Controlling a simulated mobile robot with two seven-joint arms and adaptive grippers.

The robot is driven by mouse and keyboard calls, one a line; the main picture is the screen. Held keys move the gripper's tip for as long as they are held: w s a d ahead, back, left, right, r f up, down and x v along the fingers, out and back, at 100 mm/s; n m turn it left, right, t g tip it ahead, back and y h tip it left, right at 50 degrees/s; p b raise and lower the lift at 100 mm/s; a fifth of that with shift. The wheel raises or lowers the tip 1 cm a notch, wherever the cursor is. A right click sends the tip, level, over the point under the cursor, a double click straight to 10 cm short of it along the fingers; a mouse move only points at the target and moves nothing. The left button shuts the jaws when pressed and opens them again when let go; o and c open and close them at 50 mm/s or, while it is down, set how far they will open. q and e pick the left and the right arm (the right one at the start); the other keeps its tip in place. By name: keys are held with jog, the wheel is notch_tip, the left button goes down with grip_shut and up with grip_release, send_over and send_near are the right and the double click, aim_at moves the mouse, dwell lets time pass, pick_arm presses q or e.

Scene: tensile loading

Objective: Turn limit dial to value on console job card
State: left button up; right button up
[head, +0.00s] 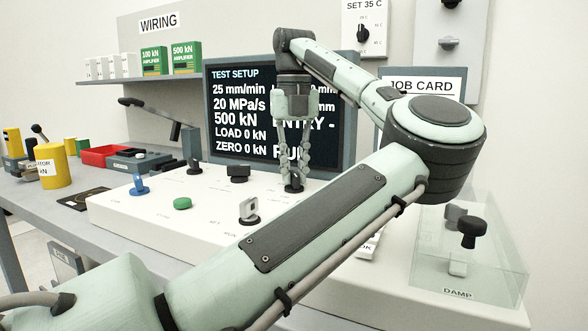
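The white console (135,205) carries several dark knobs; its small labels are too small to read, so I cannot tell which is the limit dial. My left gripper (294,176) points straight down over a dark knob (294,187) in front of the screen. Its fingertips are at the knob's top; whether they press on it I cannot tell. Other dark knobs stand to its left (237,173) and farther left (194,166). The job card (422,84) hangs at the right; my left arm hides its lower part. My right gripper is out of view.
The screen (240,125) reads "TEST SETUP", "500 kN", "LOAD 0 kN"; my gripper covers part. A blue switch (140,186), green button (182,203) and grey key-like knob (249,210) stand on the console. A clear cover (490,265) encloses a dark knob at right.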

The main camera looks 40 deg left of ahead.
aim_at(294, 173)
pick_arm(q)
jog(key=o, duration=0.3)
notch_tip(294, 173, up, 12)
dwell(0.5)
